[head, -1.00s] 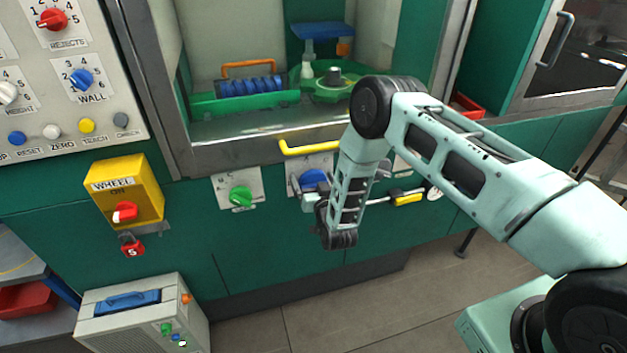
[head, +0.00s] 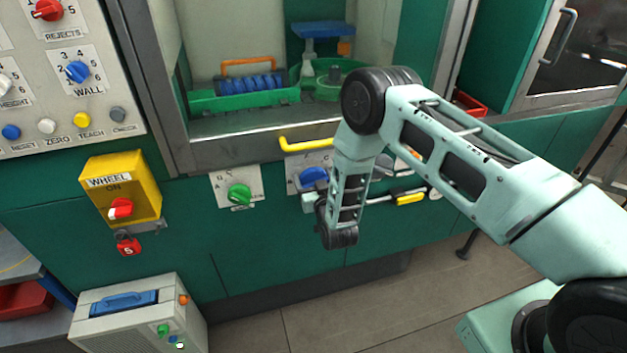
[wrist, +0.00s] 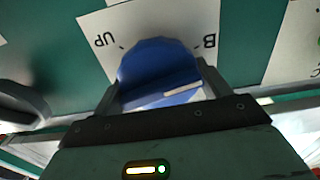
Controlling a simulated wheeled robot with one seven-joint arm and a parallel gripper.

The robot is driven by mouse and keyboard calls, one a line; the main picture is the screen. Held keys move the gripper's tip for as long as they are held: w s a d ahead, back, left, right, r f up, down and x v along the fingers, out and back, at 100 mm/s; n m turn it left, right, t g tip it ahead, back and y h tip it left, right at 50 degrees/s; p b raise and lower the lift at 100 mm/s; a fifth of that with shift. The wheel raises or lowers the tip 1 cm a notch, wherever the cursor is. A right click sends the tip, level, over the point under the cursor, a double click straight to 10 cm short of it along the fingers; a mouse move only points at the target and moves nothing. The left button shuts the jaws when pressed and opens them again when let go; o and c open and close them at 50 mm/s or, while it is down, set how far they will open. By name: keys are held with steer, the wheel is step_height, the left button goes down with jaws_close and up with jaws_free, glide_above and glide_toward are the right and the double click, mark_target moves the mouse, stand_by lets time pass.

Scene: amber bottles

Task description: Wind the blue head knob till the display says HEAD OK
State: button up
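The blue head knob (wrist: 158,68) sits on a white plate marked "UP" and "B" in the wrist view, with a pale bar on its face. It also shows on the green front panel in the head view (head: 313,175). My gripper (wrist: 160,80) has one finger on each side of the knob, close against it, and looks shut on it. In the head view my gripper (head: 309,198) is at the knob, partly hidden by my own wrist. No display reading HEAD OK can be made out in these frames.
A green knob (head: 239,194) is left of the blue one. A yellow handle (head: 305,145) sticks out above it, and a yellow-tipped lever (head: 409,198) is to the right. A yellow WHEEL box (head: 121,190) hangs further left. Inside the cabinet is a green round part (head: 328,86).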

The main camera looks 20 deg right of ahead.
steer(key=o, duration=0.4)
steer(key=s+b, duration=0.6)
steer(key=s, duration=1.1)
steer(key=shift+s, duration=0.25)
